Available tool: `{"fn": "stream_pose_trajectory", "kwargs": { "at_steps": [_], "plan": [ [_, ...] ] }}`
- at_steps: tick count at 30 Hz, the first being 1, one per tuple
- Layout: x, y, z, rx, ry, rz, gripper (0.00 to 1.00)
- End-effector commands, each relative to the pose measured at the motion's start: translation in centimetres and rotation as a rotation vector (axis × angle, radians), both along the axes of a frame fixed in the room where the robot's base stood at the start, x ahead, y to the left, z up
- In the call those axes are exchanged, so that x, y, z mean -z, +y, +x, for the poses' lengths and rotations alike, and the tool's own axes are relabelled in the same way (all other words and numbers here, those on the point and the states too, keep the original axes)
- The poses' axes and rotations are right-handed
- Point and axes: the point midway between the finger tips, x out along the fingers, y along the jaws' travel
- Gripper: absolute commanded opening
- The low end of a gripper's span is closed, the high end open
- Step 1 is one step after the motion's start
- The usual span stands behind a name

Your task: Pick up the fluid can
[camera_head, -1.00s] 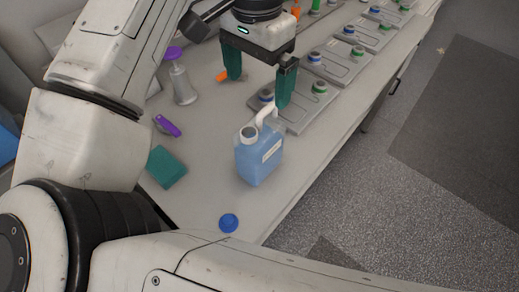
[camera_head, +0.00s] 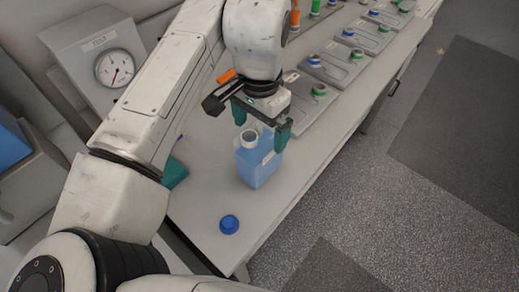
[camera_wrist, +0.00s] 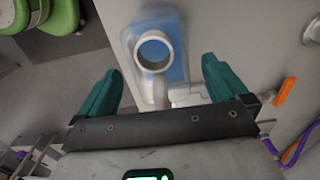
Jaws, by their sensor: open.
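The fluid can (camera_head: 256,166) is a translucent blue jug with a white open neck and a white handle, standing upright on the grey bench. In the wrist view the can (camera_wrist: 172,62) shows from above, its round mouth facing the camera and its handle running down between my fingers. My gripper (camera_head: 262,128) has green fingers and is open, just above the can's top on the handle side. In the wrist view my gripper (camera_wrist: 160,85) has one finger on either side of the handle, with gaps on both sides. Whether the fingertips are at handle height is hard to tell.
A blue cap (camera_head: 229,224) lies on the bench in front of the can. A green block (camera_head: 174,173) is partly hidden behind my arm. Battery trays (camera_head: 335,68) line the bench behind. A gauge box (camera_head: 100,62) stands at left. The bench's right edge is near the can.

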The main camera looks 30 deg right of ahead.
Motion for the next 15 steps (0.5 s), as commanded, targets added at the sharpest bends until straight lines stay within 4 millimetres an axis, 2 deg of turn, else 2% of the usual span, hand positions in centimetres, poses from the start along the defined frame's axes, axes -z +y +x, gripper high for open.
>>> {"fn": "stream_pose_trajectory", "kwargs": {
  "at_steps": [6,15],
  "plan": [
    [0.05,0.01,0.02,0.000,0.000,-0.001,0.99],
    [0.02,0.01,0.02,0.000,0.000,-0.001,0.70]
  ]
}}
